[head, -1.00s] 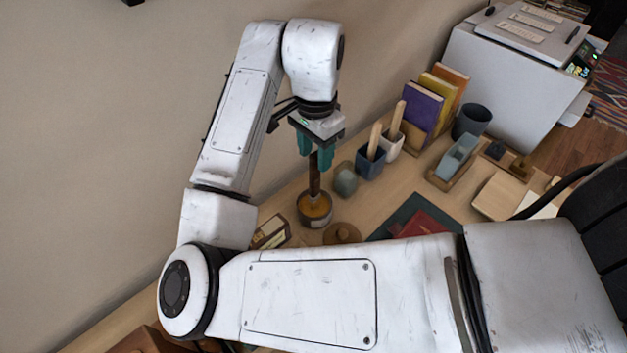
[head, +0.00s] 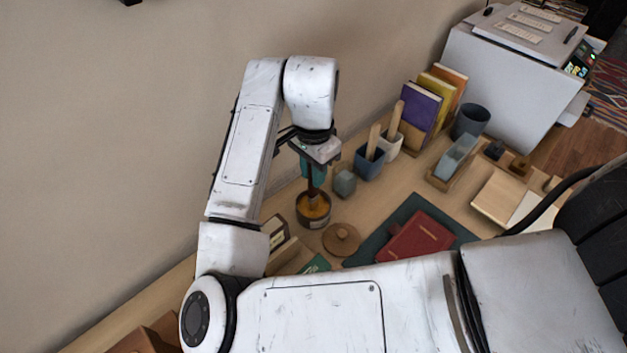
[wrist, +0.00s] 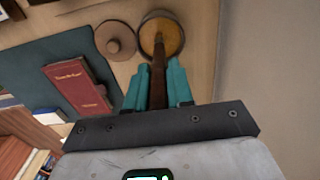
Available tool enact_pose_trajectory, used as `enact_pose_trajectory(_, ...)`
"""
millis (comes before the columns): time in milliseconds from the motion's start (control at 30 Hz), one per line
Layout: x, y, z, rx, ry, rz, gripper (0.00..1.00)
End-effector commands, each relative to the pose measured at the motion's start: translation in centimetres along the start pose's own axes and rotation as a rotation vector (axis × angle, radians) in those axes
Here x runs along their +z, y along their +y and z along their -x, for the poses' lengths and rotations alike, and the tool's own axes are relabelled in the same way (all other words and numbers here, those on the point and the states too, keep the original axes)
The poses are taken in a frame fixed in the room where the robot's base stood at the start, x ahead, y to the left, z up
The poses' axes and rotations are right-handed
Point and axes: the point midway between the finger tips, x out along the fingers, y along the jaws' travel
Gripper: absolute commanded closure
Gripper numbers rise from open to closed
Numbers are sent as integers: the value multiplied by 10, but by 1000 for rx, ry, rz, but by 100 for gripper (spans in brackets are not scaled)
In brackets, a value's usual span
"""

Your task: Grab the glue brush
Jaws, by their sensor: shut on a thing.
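The glue brush (wrist: 158,78) has a dark brown handle and stands upright in a round pot of amber glue (wrist: 174,38). My gripper (wrist: 157,84) has teal fingers, shut on the brush handle from both sides. In the head view my gripper (head: 313,170) is above the glue pot (head: 313,208), and a short length of the brush (head: 312,188) shows between the fingers and the pot. The brush's lower end is in the pot and its tip is hidden.
A round wooden lid (head: 341,239) lies beside the pot. A red book (head: 415,236) lies on a dark green mat (head: 462,233). A grey-green jar (head: 344,181) and a blue holder (head: 369,164) stand close by. The wall is behind my arm.

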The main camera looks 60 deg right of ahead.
Motion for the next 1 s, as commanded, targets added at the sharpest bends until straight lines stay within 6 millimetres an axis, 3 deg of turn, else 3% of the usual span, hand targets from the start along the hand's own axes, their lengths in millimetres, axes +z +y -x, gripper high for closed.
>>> enact_pose_trajectory(167, 0, 0, 0, 0, 0, 0, 100)
enact_pose_trajectory(633, 0, -1, 7, -2, 0, -1, 100)
enact_pose_trajectory(833, 0, -1, 31, -4, -1, -1, 100)
enact_pose_trajectory(1000, 2, 25, 65, -7, -4, -6, 100)
